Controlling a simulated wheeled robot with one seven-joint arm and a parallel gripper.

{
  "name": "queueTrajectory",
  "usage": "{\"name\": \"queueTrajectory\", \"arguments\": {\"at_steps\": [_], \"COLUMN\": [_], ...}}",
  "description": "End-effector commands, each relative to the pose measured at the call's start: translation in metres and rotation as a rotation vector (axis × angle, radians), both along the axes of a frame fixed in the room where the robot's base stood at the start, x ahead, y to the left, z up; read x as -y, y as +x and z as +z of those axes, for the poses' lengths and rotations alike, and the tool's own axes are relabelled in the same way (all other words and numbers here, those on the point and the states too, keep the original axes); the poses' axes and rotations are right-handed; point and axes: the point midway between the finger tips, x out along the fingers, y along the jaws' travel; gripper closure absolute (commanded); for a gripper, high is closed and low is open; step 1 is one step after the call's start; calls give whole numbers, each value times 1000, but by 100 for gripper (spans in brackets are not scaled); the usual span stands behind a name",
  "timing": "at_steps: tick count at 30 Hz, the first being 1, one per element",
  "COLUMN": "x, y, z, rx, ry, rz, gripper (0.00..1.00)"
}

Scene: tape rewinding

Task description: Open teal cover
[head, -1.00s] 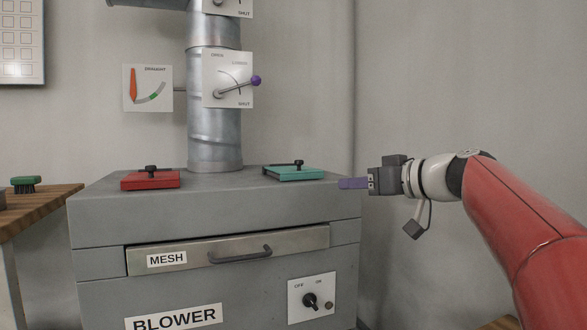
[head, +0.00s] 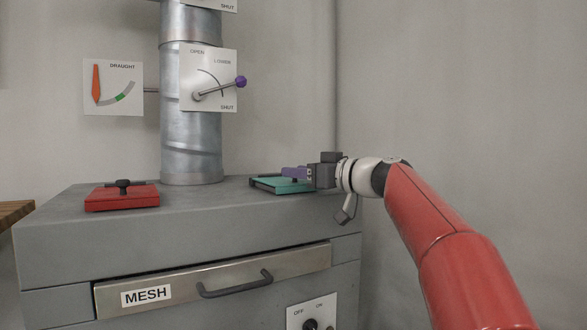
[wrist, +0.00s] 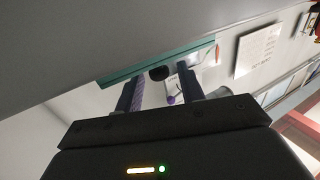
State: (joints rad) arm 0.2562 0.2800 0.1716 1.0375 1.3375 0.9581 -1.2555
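The teal cover (head: 272,185) lies flat on the right part of the grey blower box's top. In the wrist view it is a slanted teal strip (wrist: 122,73). My gripper (head: 292,173) is level at the cover's right side, its purple fingers over the cover. They hide most of the cover's handle in the head view. In the wrist view my gripper (wrist: 160,85) is open, with two fingers well apart. The dark knob (wrist: 159,73) of the cover shows in the gap near the fingertips; I cannot tell whether either finger touches it.
A red cover (head: 122,198) with a black knob lies on the left of the blower box (head: 150,240). A metal pipe (head: 190,145) with a purple-knobbed lever (head: 240,82) rises behind, left of my gripper. A mesh drawer (head: 235,283) is below. The right side is clear.

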Motion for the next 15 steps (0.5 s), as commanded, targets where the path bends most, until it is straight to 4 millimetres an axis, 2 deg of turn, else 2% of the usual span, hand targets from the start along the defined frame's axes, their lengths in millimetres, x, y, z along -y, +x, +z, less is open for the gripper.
{"name": "queueTrajectory", "arguments": {"at_steps": [4, 13, 15], "x": [-10, -13, -13], "y": [9, 12, 12], "z": [1, 0, 0], "rx": [-1, -1, -1], "ry": [-1, -1, -1], "rz": [0, -1, -1], "gripper": [61, 61, 68]}}
